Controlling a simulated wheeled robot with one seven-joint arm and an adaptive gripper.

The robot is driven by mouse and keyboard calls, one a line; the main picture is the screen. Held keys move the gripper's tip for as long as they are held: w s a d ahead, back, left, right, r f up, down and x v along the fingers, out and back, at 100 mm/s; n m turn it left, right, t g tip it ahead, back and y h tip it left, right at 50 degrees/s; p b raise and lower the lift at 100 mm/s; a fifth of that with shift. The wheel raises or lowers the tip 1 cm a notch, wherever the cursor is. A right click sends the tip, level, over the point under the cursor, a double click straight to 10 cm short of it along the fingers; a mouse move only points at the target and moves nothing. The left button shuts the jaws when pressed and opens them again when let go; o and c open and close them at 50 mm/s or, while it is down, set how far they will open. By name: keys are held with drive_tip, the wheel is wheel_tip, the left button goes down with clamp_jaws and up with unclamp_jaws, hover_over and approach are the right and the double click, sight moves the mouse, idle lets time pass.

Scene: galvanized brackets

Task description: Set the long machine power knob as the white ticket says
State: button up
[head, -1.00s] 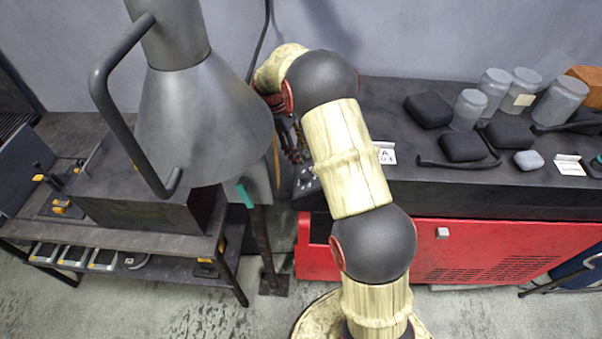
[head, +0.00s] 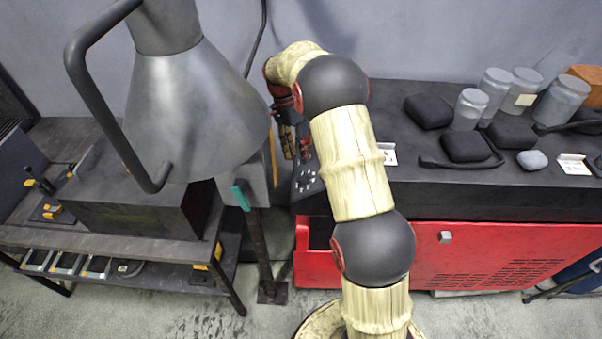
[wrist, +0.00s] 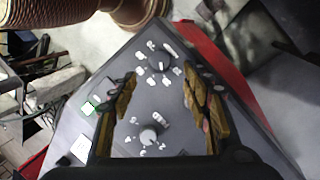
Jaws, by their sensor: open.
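My gripper (head: 297,145) is open above a dark control panel (head: 306,182) at the left end of the long machine. In the wrist view, my gripper (wrist: 160,82) has its two fingers apart over the panel (wrist: 122,72), with nothing between them that I can see held. Two round knobs ringed by white marks show there: an upper knob (wrist: 160,63) just beyond the fingertips and a lower knob (wrist: 148,137) between the fingers. I cannot read the marks. A white ticket (head: 390,154) stands on the machine top, partly hidden by my arm.
A second white card (head: 573,165) lies at the right among black pouches (head: 465,147) and grey jars (head: 469,109). A grey cone-shaped hood (head: 195,110) with a handle hangs left of my arm. A green button (wrist: 90,106) sits at the panel's left.

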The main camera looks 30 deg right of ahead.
sight(302, 175)
drive_tip(key=shift+m, duration=0.6)
drive_tip(key=x, duration=0.8)
drive_tip(key=shift+r+b, duration=0.1)
drive_tip(key=shift+b, duration=0.2)
drive_tip(key=shift+c, duration=0.4)
drive_tip(key=c, duration=1)
